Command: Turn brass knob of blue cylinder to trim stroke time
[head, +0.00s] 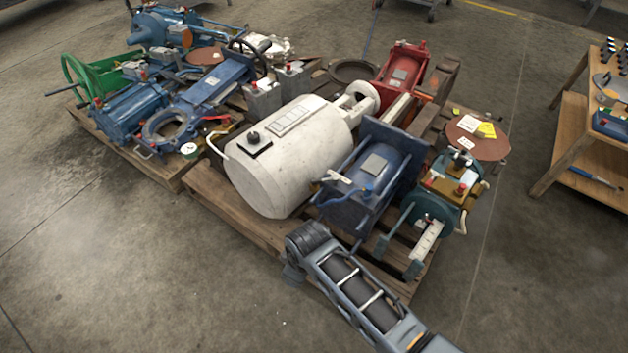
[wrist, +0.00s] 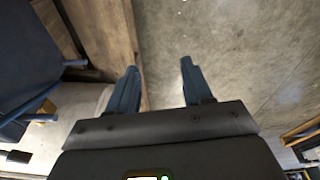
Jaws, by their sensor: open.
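The blue cylinder (head: 358,189) sits with its dark blue end plates on the wooden pallet, right of the white tank. A small pale lever-like fitting (head: 336,178) shows on its near left side; I cannot tell whether this is the brass knob. In the wrist view, dark blue parts (wrist: 25,50), likely of this cylinder, are at the left edge, with a small brass-coloured piece (wrist: 47,108) below them. My gripper (wrist: 158,68) is open and empty, pointing down over the pallet edge and bare floor. In the head view my arm hides its fingers.
The white tank (head: 285,160) stands left of the cylinder. A green flanged unit (head: 433,205) stands close on its right, and a red actuator (head: 402,68) behind. A second loaded pallet is at left. A wooden bench (head: 565,135) is at right. The near floor is clear.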

